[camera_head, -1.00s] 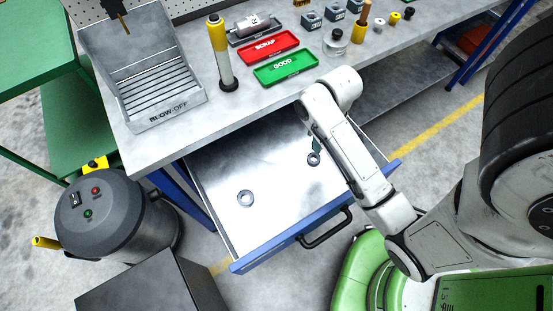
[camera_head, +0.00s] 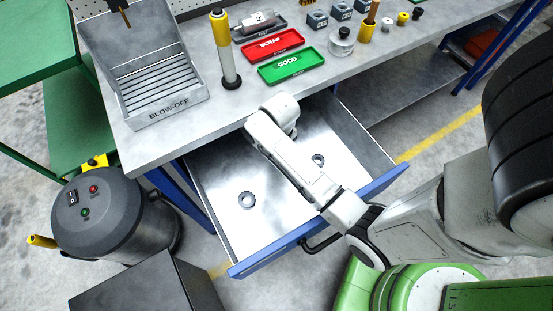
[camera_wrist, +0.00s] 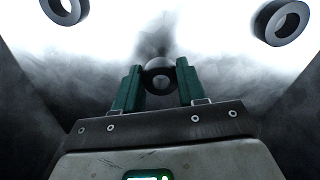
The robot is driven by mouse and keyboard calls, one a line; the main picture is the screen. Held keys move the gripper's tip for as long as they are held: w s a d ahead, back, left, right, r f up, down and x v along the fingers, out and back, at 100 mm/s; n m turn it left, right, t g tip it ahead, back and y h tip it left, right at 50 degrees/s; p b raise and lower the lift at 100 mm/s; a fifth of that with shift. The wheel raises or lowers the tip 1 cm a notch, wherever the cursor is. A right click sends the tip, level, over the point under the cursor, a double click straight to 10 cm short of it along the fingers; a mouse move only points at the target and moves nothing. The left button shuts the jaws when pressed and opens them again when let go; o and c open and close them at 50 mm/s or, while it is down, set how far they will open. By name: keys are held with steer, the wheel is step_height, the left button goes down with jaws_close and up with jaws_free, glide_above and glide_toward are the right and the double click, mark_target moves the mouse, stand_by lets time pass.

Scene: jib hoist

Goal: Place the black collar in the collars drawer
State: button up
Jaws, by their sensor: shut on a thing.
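In the wrist view my gripper (camera_wrist: 160,86) has its green fingers shut on the black collar (camera_wrist: 159,67), a dark round piece held over the bright drawer floor. I cannot tell how high it is above the floor. The open drawer (camera_head: 222,226) has a metal floor and a blue front. Two grey ring-shaped collars lie apart in it: one at left (camera_head: 247,200) and one at right (camera_head: 318,160). Both also show at the top of the wrist view, one at its left (camera_wrist: 65,8) and one at its right (camera_wrist: 283,22). In the head view my arm hides the gripper and held collar.
The workbench (camera_head: 225,110) above the drawer bears a blow-off tray (camera_head: 155,85), a yellow-topped post (camera_head: 224,50), a red scrap tray (camera_head: 272,45) and a green good tray (camera_head: 291,66). A grey drum machine (camera_head: 105,215) and dark box (camera_head: 150,290) stand at lower left.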

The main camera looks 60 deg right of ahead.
steer(key=shift+w+f, duration=0.25)
steer(key=shift+w+a+f+b, duration=0.15)
steer(key=shift+f+b, duration=0.15)
steer(key=shift+f, duration=1.45)
steer(key=shift+f, duration=0.1)
steer(key=o, duration=1.1)
steer(key=shift+o, duration=0.2)
